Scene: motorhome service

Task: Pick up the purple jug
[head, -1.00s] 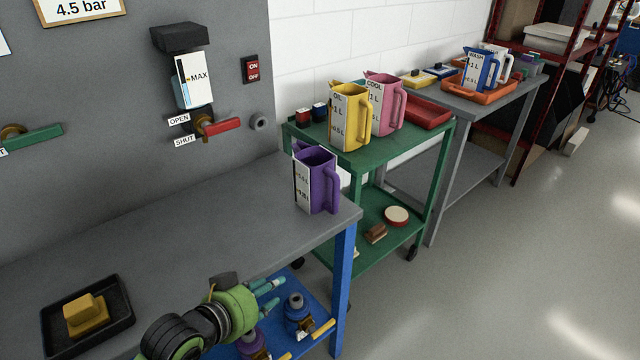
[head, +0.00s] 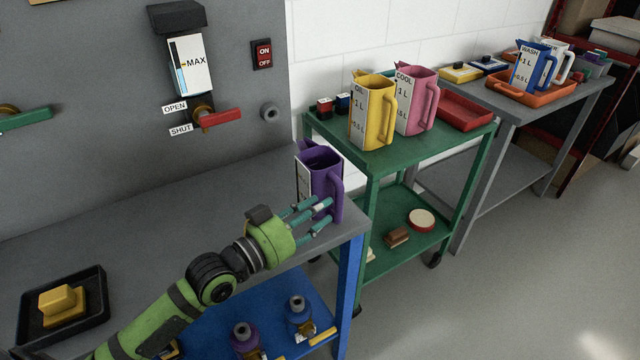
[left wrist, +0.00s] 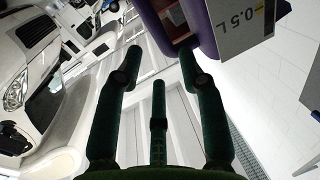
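The purple jug (head: 312,178) stands upright on the right end of the grey bench, its handle on its right side in the head view. My left gripper (head: 322,212) is at the jug, its teal fingers overlapping the jug's lower part and handle in the head view. In the left wrist view the fingers (left wrist: 160,65) are spread apart with nothing between them. The jug (left wrist: 203,28) fills the upper right there, beyond one fingertip, with its white 0.5 L label. I cannot tell whether a finger touches it. My right gripper is out of view.
A black tray (head: 97,302) with a yellow block sits at the bench's left. A green cart (head: 410,157) right of the bench carries a yellow jug (head: 366,118) and a pink jug (head: 413,105). A red-handled valve (head: 217,118) is on the wall panel behind.

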